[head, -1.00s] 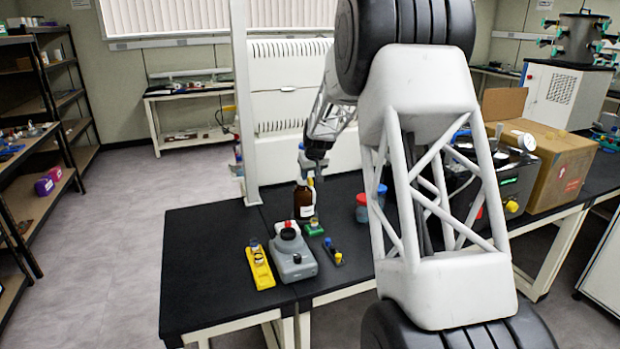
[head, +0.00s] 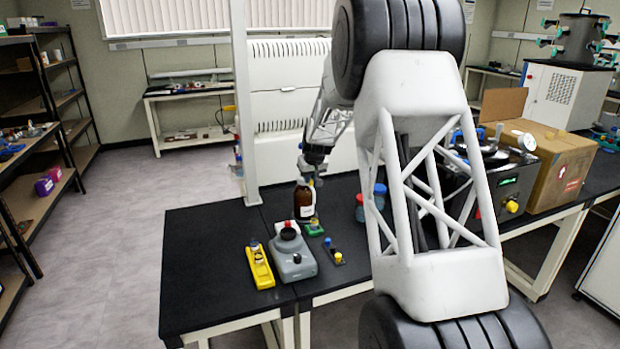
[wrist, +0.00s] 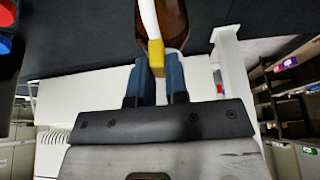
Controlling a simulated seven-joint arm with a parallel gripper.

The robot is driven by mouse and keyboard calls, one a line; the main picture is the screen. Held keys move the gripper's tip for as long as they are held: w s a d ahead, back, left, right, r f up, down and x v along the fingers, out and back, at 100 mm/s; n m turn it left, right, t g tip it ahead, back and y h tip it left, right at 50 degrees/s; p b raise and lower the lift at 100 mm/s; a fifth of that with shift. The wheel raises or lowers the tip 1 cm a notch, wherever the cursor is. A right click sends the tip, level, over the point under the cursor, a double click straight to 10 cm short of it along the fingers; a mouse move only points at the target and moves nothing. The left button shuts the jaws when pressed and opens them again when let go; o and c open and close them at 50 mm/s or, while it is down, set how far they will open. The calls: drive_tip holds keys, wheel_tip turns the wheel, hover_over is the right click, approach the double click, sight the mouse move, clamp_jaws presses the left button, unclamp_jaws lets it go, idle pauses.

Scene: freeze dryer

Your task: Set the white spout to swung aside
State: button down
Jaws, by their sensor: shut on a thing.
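The brown bottle (head: 304,202) with a white label stands upright on the black bench in the head view. In the wrist view its brown glass (wrist: 174,22) shows at the top. The white spout (wrist: 150,20) runs down in front of the bottle and ends in a yellow tip (wrist: 156,58). My gripper (wrist: 157,68) has its blue fingers on either side of this tip and is shut on it. In the head view my gripper (head: 317,172) is at the upper right of the bottle. The spout's joint with the bottle is hard to make out.
A grey device (head: 292,254), a yellow rack (head: 260,266) and a small dark rack (head: 333,251) stand in front of the bottle. Red and blue-capped jars (head: 361,208) are to its right. The bench's left part is clear.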

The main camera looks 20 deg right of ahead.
drive_tip(key=shift+a+m, duration=0.25)
drive_tip(key=shift+m, duration=0.15)
drive_tip(key=w+a+m+g+h, duration=0.3)
drive_tip(key=w+a+m+h, duration=0.1)
drive_tip(key=m, duration=1.1)
drive_tip(key=shift+w+a+g+h, duration=0.3)
drive_tip(key=shift+w+a+g, duration=0.1)
drive_tip(key=shift+w+a, duration=0.4)
drive_tip(key=shift+s+a, duration=0.1)
idle(0.4)
drive_tip(key=c, duration=1.1)
unclamp_jaws()
drive_tip(key=shift+r, duration=0.1)
